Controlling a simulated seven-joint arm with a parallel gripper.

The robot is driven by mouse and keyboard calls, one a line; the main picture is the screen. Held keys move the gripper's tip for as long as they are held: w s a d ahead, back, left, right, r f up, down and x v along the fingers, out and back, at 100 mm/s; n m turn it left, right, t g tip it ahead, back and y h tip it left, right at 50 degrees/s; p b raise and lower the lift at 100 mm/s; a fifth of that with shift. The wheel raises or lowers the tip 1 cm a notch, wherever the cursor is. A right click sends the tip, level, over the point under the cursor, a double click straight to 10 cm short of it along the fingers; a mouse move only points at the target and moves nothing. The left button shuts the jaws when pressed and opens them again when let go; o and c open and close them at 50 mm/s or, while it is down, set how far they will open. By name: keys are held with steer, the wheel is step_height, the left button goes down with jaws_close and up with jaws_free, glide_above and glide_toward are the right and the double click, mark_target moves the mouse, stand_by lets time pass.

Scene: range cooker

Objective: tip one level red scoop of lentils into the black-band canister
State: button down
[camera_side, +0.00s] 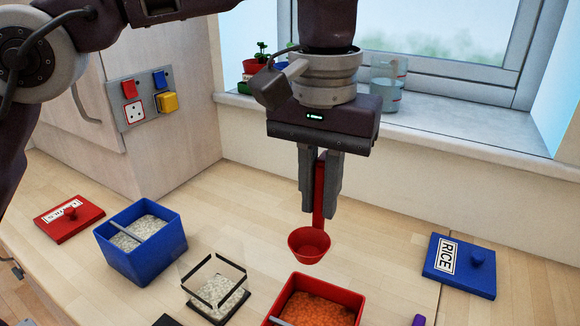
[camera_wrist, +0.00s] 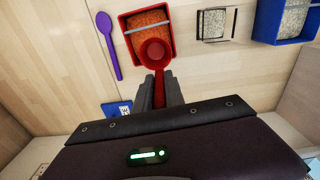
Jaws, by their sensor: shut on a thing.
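My gripper (camera_side: 320,195) is shut on the upright handle of a red scoop (camera_side: 309,246); it also shows in the wrist view (camera_wrist: 160,92). The scoop's bowl hangs beneath the fingers, mouth up, and only red shows inside it; no lentils are visible there. In the wrist view the bowl (camera_wrist: 155,52) overlaps the near part of the red bin (camera_wrist: 126,37), which holds orange lentils (camera_side: 312,307). The bowl is above the bin in the side view. The clear black-band canister (camera_side: 214,304) stands left of the red bin, with pale grains low inside. It also shows in the wrist view (camera_wrist: 233,25).
A blue bin (camera_side: 151,262) of pale grains stands left of the canister. Bars cross both bins. A red lid (camera_side: 85,225) lies far left, a blue RICE lid (camera_side: 450,276) right. A purple spoon (camera_wrist: 109,45) lies beside the red bin. The counter behind the bins is clear.

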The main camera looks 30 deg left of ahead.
mark_target(338, 291)
steer(key=shift+w+a+f, duration=0.1)
steer(key=shift+f, duration=1.05)
steer(key=shift+a+f, duration=0.1)
steer(key=shift+f, duration=1.05)
step_height(338, 291, down, 13)
steer(key=shift+r, duration=0.1)
steer(key=shift+w+d, duration=0.15)
steer(key=shift+d, duration=2.05)
steer(key=shift+a+r, duration=0.1)
steer(key=shift+r, duration=0.1)
steer(key=shift+a+r, duration=0.25)
steer(key=shift+r, duration=0.3)
steer(key=shift+a+r, duration=0.2)
steer(key=shift+r, duration=0.35)
